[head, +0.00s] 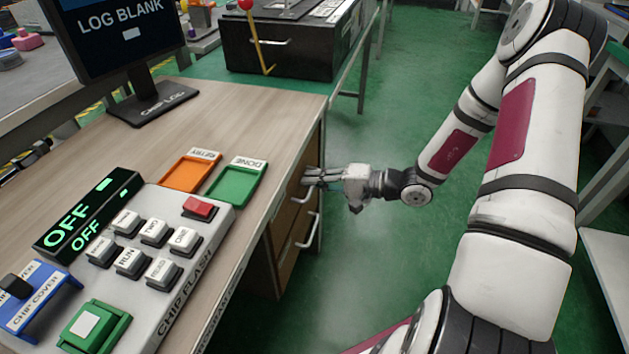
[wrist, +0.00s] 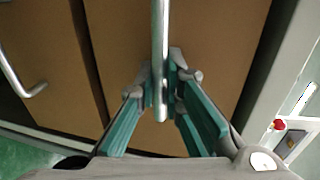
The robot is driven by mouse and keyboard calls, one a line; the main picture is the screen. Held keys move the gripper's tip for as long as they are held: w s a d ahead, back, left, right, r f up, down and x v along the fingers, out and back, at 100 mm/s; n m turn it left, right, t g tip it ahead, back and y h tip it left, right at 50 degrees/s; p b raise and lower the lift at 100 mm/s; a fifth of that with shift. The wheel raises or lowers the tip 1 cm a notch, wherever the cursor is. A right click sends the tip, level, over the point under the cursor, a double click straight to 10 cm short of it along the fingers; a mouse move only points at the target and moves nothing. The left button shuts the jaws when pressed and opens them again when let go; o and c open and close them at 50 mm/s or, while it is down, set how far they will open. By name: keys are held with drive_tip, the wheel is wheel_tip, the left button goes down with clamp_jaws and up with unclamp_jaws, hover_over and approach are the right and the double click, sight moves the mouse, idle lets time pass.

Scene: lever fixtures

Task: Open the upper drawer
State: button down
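The desk's side has two brown drawers, one above the other. The upper drawer (wrist: 225,45) fills the middle of the wrist view, and its front looks flush with its neighbour. Its silver bar handle (wrist: 160,45) runs between my fingertips. My gripper (head: 308,178) is at this handle in the head view and partly hides it. In the wrist view my gripper (wrist: 162,75) has its fingertips drawn in close on both sides of the bar, and they appear to hold it. The lower drawer (wrist: 40,50) shows to the left with its own handle (wrist: 22,80).
The wooden desktop (head: 265,120) carries an orange tray (head: 189,172), a green tray (head: 236,184), a button panel (head: 150,245) and a monitor (head: 120,40). A black cabinet (head: 290,50) stands beyond. Green floor (head: 365,260) is clear right of the drawers.

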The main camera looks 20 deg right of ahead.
drive_tip(key=shift+d, duration=0.1)
drive_tip(key=f+v, duration=0.2)
drive_tip(key=v, duration=0.9)
drive_tip(key=s+f+v, duration=0.1)
drive_tip(key=f+v, duration=0.1)
drive_tip(key=v, duration=1)
drive_tip(key=shift+d+f, duration=0.4)
drive_tip(key=shift+s, duration=0.1)
drive_tip(key=c, duration=2)
unclamp_jaws()
drive_tip(key=shift+o, duration=0.2)
drive_tip(key=v, duration=1.2)
